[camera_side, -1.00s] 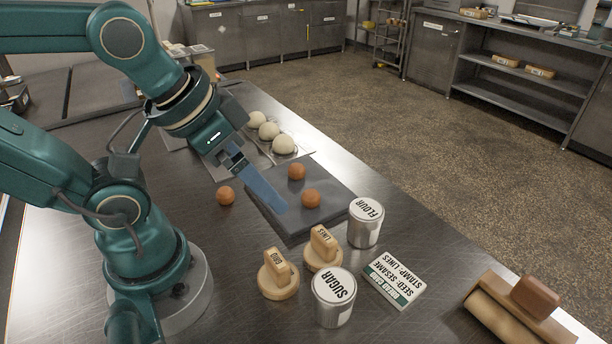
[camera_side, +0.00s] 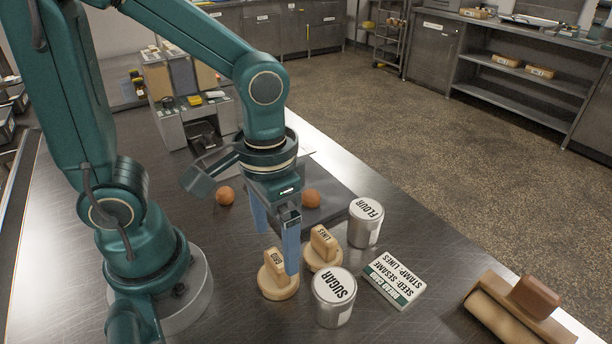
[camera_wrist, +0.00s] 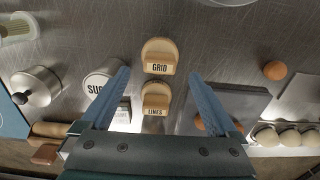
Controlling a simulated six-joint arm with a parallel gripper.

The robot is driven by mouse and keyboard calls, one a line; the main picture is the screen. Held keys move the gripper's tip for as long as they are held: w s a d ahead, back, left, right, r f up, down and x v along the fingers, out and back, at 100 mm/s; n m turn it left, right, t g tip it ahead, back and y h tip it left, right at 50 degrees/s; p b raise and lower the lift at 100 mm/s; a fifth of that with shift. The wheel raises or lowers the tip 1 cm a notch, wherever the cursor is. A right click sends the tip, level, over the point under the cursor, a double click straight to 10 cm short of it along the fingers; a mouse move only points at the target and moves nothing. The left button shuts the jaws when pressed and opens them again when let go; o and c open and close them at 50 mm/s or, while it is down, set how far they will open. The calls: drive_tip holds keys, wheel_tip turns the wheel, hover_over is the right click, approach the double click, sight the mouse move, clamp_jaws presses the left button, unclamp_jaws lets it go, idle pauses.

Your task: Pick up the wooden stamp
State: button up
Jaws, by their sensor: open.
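Two wooden stamps with round bases and upright block handles stand on the steel counter. The GRID stamp (camera_side: 277,290) is nearer my base, and the LINES stamp (camera_side: 325,262) stands to its right and a little farther back. My gripper (camera_side: 276,248) is open and points down, its blue fingers above and slightly behind the GRID stamp in the side view. In the wrist view the GRID stamp (camera_wrist: 160,57) lies beyond the fingertips, and the LINES stamp (camera_wrist: 156,98) shows between the open fingers. The jaws are empty.
The SUGAR tin (camera_side: 334,311) stands close beside both stamps. A wooden roller tool (camera_side: 515,305) lies far right. Orange-brown balls (camera_side: 225,195) and a dark slab (camera_side: 335,190) lie behind.

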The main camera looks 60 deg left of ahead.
sight(276, 259)
drive_tip(key=shift+f, duration=2.5)
drive_tip(key=c, duration=1.5)
